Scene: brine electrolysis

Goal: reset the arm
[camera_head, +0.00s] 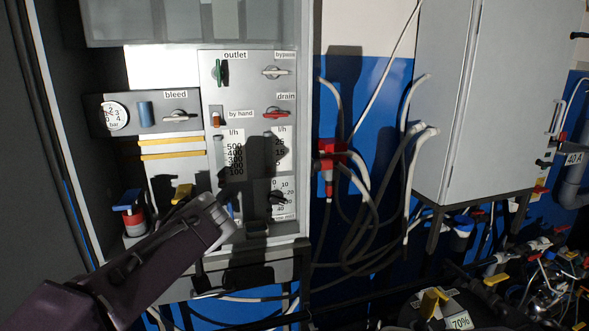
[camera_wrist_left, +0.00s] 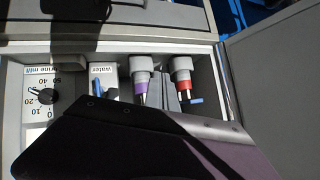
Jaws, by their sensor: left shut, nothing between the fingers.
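My left arm (camera_head: 150,255) comes in from the lower left of the head view and reaches across the lower front of the grey cabinet. My left gripper (camera_head: 212,207), at its end, is in front of the lower panel near the flow scales. It is shut and empty. In the left wrist view a dark part of my arm (camera_wrist_left: 130,145) covers the lower middle. It hides the lower part of the fittings behind it. My right gripper is not in either view.
The cabinet panel carries a green outlet handle (camera_head: 219,71), a red drain handle (camera_head: 276,113), a bleed valve (camera_head: 179,117) and a dial (camera_head: 277,198). Red-banded (camera_wrist_left: 183,84) and purple-banded (camera_wrist_left: 140,86) fittings are close to the arm. Hoses (camera_head: 365,210) hang right of the cabinet.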

